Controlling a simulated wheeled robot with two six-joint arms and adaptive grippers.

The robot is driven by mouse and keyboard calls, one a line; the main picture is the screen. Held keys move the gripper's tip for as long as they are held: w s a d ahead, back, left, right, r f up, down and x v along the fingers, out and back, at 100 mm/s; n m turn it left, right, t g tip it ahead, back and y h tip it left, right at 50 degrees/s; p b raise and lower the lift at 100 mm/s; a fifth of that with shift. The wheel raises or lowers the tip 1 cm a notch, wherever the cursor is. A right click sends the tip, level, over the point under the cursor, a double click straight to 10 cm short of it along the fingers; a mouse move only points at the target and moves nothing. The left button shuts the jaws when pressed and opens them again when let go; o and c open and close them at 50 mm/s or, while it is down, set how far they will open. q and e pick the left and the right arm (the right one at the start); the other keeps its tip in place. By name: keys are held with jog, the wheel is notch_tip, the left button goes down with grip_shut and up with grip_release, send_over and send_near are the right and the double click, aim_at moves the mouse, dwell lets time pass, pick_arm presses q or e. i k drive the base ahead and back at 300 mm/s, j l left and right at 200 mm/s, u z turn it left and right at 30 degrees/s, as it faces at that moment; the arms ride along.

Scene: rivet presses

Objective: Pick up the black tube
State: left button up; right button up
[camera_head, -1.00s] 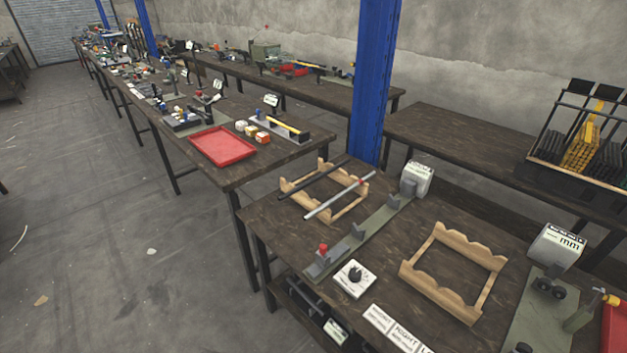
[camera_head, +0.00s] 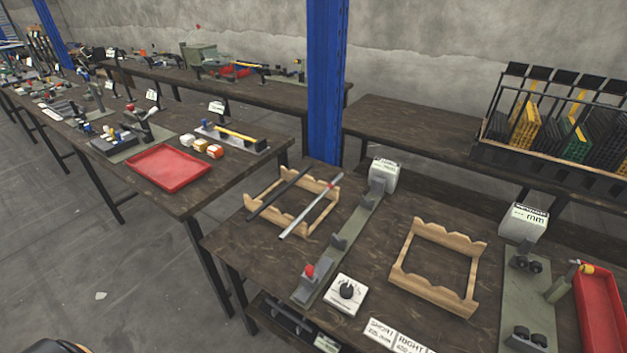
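The black tube (camera_head: 277,195) lies across the left wooden rack (camera_head: 262,224) on the nearer workbench. A grey metal tube (camera_head: 304,214) with a small red mark lies beside it on the same rack. The two tubes are apart and roughly parallel. Neither of my grippers shows in the head view. A dark curved shape with a yellow-orange edge shows at the bottom left corner; I cannot tell what it is.
Right of the rack are a green measuring fixture (camera_head: 340,237), a dial box (camera_head: 345,293) and an empty wooden rack (camera_head: 438,282). A red tray (camera_head: 600,318) lies at the far right. Another bench with a red tray (camera_head: 167,166) stands left.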

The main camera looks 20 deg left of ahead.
aim_at(249, 218)
jog(key=i+j+z, duration=0.2)
jog(key=j, duration=0.95)
jog(key=k+j+z, duration=0.1)
jog(key=j+z, duration=0.15)
jog(key=j, duration=0.9)
jog(key=k+j+z, duration=0.2)
jog(key=j, duration=1)
jog(key=i, duration=0.1)
